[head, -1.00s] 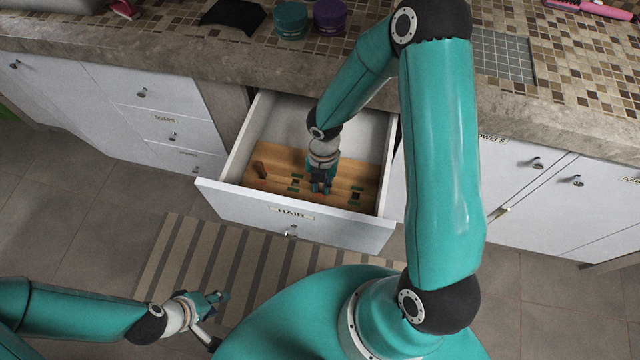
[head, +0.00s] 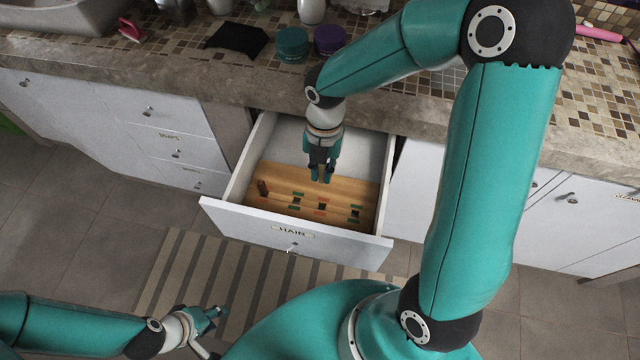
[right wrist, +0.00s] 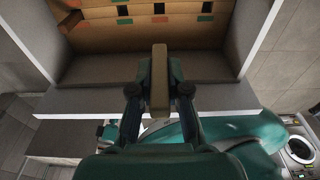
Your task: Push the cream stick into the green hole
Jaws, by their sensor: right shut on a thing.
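My right gripper (head: 322,177) is shut on the cream stick (right wrist: 160,80), which stands out between its fingers in the right wrist view; in the head view I cannot make the stick out. The gripper is above the open drawer, apart from the wooden board (head: 345,190) inside it. The board has a row of dark holes with coloured marks: a green-marked one (head: 296,200) at left, an orange-marked one (head: 322,207) in the middle, a green-marked one (head: 354,212) at right. My left gripper (head: 214,314) is low at left, away from the drawer, its finger opening unclear.
A brown peg (head: 263,188) stands at the board's left end. The white drawer front (head: 340,245) and side walls surround the board. The stone counter edge (head: 210,75) overhangs behind, with a teal jar (head: 292,45) and a purple jar (head: 329,40) on it.

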